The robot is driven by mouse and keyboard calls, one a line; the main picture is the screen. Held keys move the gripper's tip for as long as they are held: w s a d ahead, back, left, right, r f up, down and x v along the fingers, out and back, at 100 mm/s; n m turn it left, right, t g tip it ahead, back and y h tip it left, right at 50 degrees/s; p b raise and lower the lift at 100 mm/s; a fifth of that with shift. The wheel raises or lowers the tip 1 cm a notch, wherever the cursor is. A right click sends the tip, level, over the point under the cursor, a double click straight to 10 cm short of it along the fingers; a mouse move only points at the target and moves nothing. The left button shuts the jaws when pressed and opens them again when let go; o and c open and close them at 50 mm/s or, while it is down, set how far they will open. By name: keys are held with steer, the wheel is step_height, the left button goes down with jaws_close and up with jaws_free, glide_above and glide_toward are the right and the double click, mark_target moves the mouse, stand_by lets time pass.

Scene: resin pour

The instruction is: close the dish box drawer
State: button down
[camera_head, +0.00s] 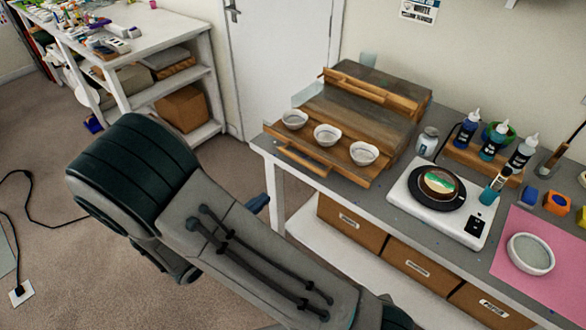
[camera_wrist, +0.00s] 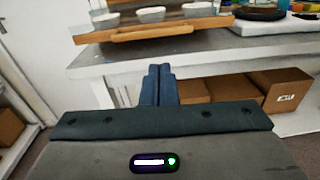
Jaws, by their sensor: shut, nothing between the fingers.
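The wooden dish box (camera_head: 385,110) stands at the back left of the grey worktop. Its drawer (camera_head: 345,172) is open, sticking out toward the front edge, with a bar handle (camera_head: 303,160) on its front. Three small white bowls, left (camera_head: 294,119), middle (camera_head: 327,135) and right (camera_head: 364,153), sit in the drawer. In the wrist view the drawer front (camera_wrist: 150,34) is ahead, above the fingers. My gripper (camera_head: 259,203) has blue fingers, pressed together and empty; in the wrist view (camera_wrist: 158,72) they point at the table edge, below and apart from the drawer.
The worktop (camera_head: 395,185) has a white scale (camera_head: 440,213) with a round piece on it, right of the drawer. A small jar (camera_head: 427,141) stands close to the box's right side. Cardboard boxes (camera_head: 350,222) fill the shelf below. The floor to the left is mostly clear.

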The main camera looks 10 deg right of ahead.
steer(key=p, duration=0.3)
glide_toward(301, 163)
steer(key=shift+n+t, duration=0.3)
steer(key=shift+n, duration=0.1)
steer(key=x, duration=0.7)
steer(key=shift+s+f, duration=0.15)
steer(key=shift+s, duration=0.05)
